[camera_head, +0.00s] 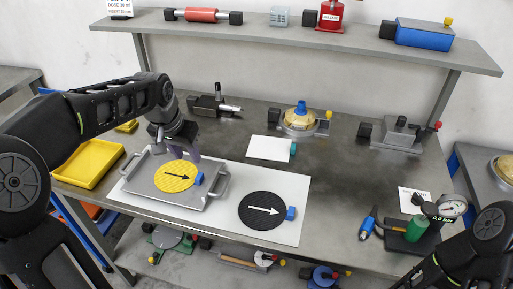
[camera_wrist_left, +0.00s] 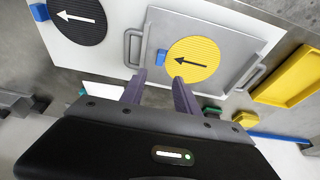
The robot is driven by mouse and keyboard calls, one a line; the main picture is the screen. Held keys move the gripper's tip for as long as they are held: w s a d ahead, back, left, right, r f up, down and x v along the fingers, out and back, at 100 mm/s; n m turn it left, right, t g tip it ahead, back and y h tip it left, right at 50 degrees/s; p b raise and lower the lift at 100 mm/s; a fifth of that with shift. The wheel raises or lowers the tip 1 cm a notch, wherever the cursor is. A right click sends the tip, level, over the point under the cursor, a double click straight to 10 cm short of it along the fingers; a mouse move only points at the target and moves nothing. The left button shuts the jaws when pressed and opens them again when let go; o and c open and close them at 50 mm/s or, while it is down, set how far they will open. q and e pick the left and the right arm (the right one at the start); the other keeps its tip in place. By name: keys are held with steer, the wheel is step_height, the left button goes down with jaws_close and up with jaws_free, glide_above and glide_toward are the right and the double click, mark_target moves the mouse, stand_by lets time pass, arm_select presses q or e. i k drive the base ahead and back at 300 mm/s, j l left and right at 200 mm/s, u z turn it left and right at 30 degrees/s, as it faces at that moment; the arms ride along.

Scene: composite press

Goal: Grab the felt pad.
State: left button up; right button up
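A yellow disc (camera_head: 174,177) with a black arrow and a blue tab (camera_head: 199,179) lies on a grey tray with two handles (camera_head: 160,200). A black disc (camera_head: 262,216) with a white arrow and a blue tab (camera_head: 291,213) lies on the white sheet to its right. I cannot tell which disc is the felt pad. My left gripper (camera_head: 192,152) is above the tray's far side, beside the yellow disc. In the left wrist view its two fingers (camera_wrist_left: 159,80) are apart with nothing between them, near the yellow disc (camera_wrist_left: 192,59).
A white sheet (camera_head: 225,178) lies under the tray. A yellow bin (camera_head: 88,163) stands at the left. The table middle right is clear.

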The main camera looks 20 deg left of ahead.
mark_target(278, 149)
steer(key=i+j+z, duration=0.15)
steer(key=z, duration=0.25)
steer(key=i+j+z, duration=0.2)
steer(key=z, duration=0.2)
steer(key=i+j+z, duration=0.15)
steer(key=j+z, duration=0.25)
